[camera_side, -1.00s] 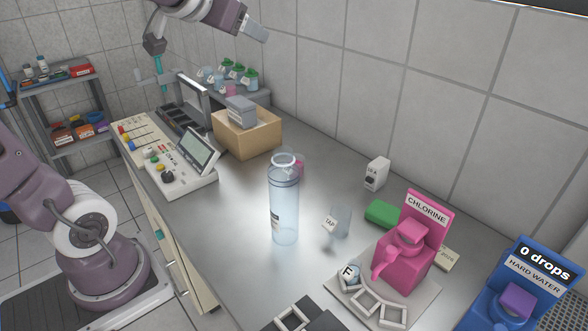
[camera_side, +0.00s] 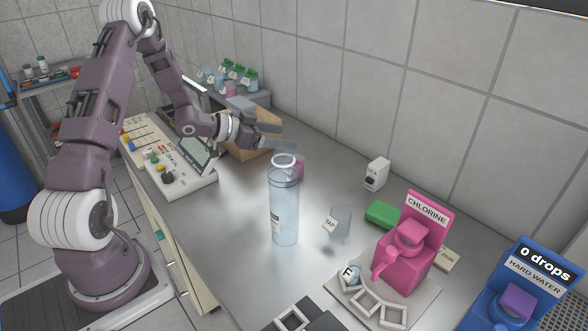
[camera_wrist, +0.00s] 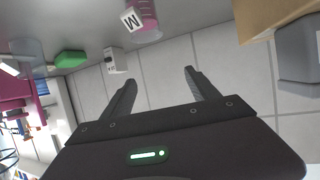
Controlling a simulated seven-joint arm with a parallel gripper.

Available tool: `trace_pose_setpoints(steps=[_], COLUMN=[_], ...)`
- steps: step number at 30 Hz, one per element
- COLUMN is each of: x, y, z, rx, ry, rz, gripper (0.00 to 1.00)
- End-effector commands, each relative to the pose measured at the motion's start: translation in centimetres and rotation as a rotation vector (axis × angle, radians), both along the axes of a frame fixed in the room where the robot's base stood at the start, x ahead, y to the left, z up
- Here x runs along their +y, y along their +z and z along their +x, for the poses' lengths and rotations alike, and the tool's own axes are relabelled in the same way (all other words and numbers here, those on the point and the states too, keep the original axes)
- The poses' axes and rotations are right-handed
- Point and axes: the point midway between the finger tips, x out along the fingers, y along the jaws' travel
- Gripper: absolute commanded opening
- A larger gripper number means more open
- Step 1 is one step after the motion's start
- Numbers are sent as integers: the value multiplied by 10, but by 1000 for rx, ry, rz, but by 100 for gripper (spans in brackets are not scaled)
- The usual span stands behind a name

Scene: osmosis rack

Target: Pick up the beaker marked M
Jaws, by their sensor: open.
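The beaker marked M (camera_wrist: 147,17) holds pink liquid and carries a white label with a black M. It is at the top centre of the wrist view, beyond my fingertips. In the side view, a pink beaker (camera_side: 299,168) shows only partly behind the tall clear bottle (camera_side: 284,210); its label cannot be read there. My gripper (camera_side: 287,143) is open and empty, raised above the bench near the top of that bottle. In the wrist view, my gripper (camera_wrist: 159,77) has its fingers apart with only tiled wall between them.
A cardboard box (camera_side: 240,150) stands behind my gripper. A TAP beaker (camera_side: 341,220), a green block (camera_side: 382,214), a small white box (camera_side: 377,173) and the pink CHLORINE dispenser (camera_side: 405,255) stand to the right.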

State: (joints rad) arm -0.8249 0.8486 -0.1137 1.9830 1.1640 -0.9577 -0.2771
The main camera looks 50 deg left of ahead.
Motion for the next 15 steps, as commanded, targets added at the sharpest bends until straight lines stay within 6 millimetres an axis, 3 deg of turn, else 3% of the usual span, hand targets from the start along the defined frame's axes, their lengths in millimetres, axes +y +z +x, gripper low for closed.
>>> trace_pose_setpoints(steps=[1, 4, 8, 15], x=[-1, -1, -1, -16], y=[-23, -54, -71, -87], z=[-1, 0, 2, 32], rx=[7, 3, -1, -1], ry=[0, -1, -3, -6], rz=[-6, -1, 4, 5], gripper=[69, 69, 69, 69])
